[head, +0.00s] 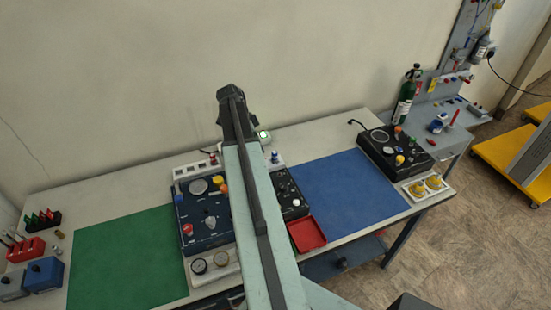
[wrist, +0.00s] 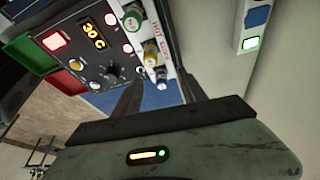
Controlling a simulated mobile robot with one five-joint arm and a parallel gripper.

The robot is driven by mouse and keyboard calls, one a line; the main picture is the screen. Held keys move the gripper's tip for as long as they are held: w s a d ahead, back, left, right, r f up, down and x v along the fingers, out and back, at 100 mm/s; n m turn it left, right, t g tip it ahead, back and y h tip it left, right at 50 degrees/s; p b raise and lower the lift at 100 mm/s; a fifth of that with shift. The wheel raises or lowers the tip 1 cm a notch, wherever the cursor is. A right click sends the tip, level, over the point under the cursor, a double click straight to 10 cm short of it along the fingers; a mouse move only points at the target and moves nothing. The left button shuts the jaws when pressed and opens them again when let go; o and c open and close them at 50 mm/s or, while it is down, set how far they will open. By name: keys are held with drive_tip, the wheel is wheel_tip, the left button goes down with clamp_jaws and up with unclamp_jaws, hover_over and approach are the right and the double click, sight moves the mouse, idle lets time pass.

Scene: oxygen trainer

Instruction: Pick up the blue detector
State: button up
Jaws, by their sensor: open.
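I cannot tell for certain which thing is the blue detector. A blue box with a dark top knob (head: 44,275) stands at the far left end of the bench in the head view. A small blue and white item (head: 436,126) sits on the grey cart at the right. My gripper (head: 235,105) is high over the back middle of the bench, far from both. In the wrist view my gripper (wrist: 160,95) has two dark fingers apart, with nothing seen between them. Neither blue item is clearly recognisable in the wrist view.
A black control panel (wrist: 105,65) with knobs and lit displays lies near my gripper. A green mat (head: 125,260) and a blue mat (head: 345,195) are clear. A red tray (head: 307,234), a black console (head: 395,150) and a green cylinder (head: 405,100) stand to the right.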

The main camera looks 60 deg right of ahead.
sight(274, 152)
drive_tip(key=s+d+f+b, duration=0.1)
drive_tip(key=f+b, duration=0.1)
drive_tip(key=s+d+f+m+b, duration=0.1)
drive_tip(key=s+d+f+b, duration=0.1)
drive_tip(key=b, duration=0.1)
drive_tip(key=s+d+f+m+b, duration=0.1)
drive_tip(key=s+f+b, duration=0.1)
drive_tip(key=f, duration=0.1)
drive_tip(key=shift+s+d+f+b, duration=0.1)
drive_tip(key=shift+d+b, duration=0.15)
drive_tip(key=shift+b, duration=0.05)
drive_tip(key=shift+r, duration=0.2)
clamp_jaws()
